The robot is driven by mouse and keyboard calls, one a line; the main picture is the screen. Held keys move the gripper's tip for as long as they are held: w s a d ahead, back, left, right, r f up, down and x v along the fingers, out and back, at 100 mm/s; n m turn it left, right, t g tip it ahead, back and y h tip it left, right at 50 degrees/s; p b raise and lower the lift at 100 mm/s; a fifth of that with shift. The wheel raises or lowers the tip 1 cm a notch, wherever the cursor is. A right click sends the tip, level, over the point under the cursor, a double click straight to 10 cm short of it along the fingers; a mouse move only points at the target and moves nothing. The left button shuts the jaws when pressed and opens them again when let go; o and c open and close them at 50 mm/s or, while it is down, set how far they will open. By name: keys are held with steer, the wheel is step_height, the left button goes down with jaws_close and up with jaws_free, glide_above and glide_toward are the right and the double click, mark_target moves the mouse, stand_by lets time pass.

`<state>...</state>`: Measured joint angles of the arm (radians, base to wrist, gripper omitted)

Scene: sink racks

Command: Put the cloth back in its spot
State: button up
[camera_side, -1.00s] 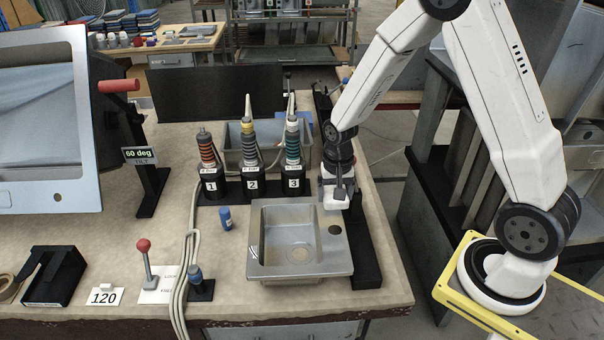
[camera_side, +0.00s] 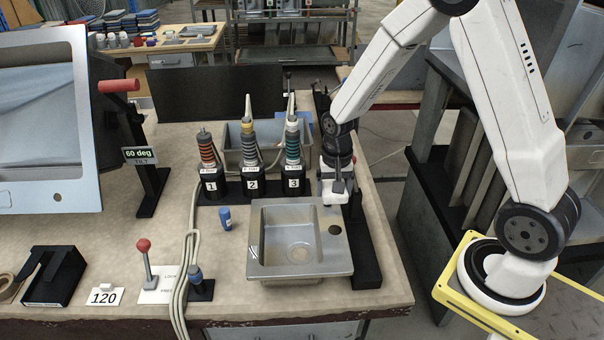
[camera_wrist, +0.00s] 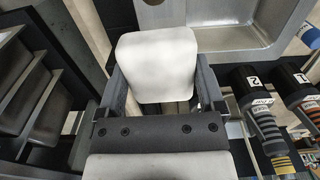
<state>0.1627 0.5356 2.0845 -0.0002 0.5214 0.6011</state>
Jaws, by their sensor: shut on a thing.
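My gripper (camera_side: 341,187) points down above the back right corner of the steel sink, beside station 3. It is shut on a white, rounded, pad-like thing, the cloth (camera_wrist: 157,62), which sits between the two dark fingers in the wrist view. In the side view the white cloth (camera_side: 327,193) shows on either side of the near finger. Its underside is hidden, and I cannot tell how far it is above the dark rail (camera_side: 366,262).
The steel sink (camera_side: 336,262) stands at the front. Three numbered holders (camera_side: 252,185) with striped tools are behind it, and a second basin (camera_side: 232,150) is behind those. A small blue cylinder (camera_side: 226,218) stands left of the sink. Cables run down the left.

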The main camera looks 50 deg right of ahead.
steer(key=w+a+f, duration=0.3)
steer(key=w+a, duration=0.6)
steer(key=w, duration=0.2)
glide_above(229, 256)
step_height(229, 256, down, 4)
steer(key=shift+a+r, duration=0.1)
steer(key=shift+f, duration=5)
steer(key=shift+f, duration=0.1)
steer(key=o, duration=0.9)
